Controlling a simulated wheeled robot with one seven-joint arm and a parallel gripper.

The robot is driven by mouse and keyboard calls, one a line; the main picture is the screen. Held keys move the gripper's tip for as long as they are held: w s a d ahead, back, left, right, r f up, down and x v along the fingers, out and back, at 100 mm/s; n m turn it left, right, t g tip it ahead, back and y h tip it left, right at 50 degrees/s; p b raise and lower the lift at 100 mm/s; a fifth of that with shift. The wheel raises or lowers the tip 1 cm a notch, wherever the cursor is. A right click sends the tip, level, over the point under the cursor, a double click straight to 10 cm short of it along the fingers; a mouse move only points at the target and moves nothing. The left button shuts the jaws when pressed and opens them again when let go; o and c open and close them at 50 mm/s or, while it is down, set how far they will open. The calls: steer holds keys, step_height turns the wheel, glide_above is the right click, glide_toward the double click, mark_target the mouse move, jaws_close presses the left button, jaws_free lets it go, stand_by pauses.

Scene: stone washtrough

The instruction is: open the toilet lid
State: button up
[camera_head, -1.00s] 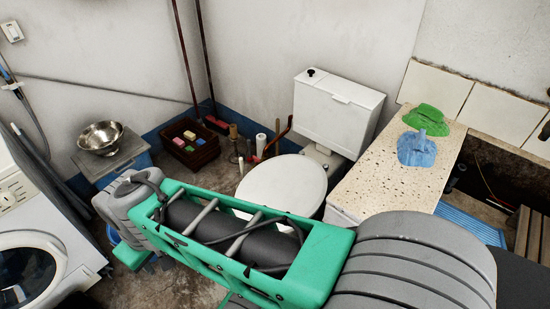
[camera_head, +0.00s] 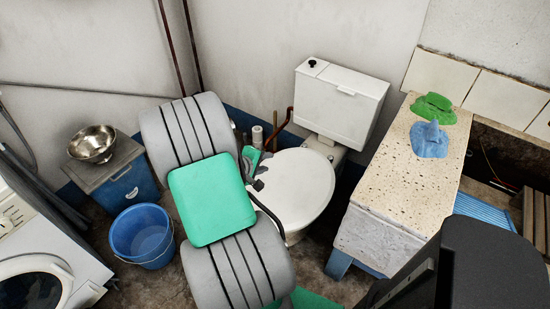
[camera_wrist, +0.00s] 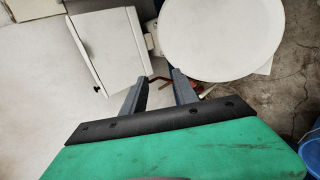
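The white toilet has its round lid (camera_head: 304,188) down, flat over the bowl. The cistern (camera_head: 338,103) stands behind it against the wall. In the wrist view the lid (camera_wrist: 222,38) is at the upper right and the cistern (camera_wrist: 113,47) at the upper left. My gripper (camera_wrist: 160,78) shows there with its two dark fingers apart and nothing between them. Its tips point toward the gap between cistern and lid. In the head view my arm covers the left edge of the lid, and the gripper is mostly hidden behind it.
A blue bucket (camera_head: 142,236) and a blue cabinet with a metal bowl (camera_head: 92,144) stand left of my arm. A speckled counter (camera_head: 385,205) with green and blue cloths stands right of the toilet. A washing machine (camera_head: 35,260) is at the far left.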

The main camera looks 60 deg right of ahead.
steer(key=x, duration=0.8)
steer(key=shift+s+r, duration=0.15)
steer(key=shift+r, duration=0.05)
steer(key=shift+d, duration=0.1)
jaws_close()
steer(key=c, duration=0.7)
jaws_free()
steer(key=o, duration=0.7)
steer(key=shift+r, duration=0.1)
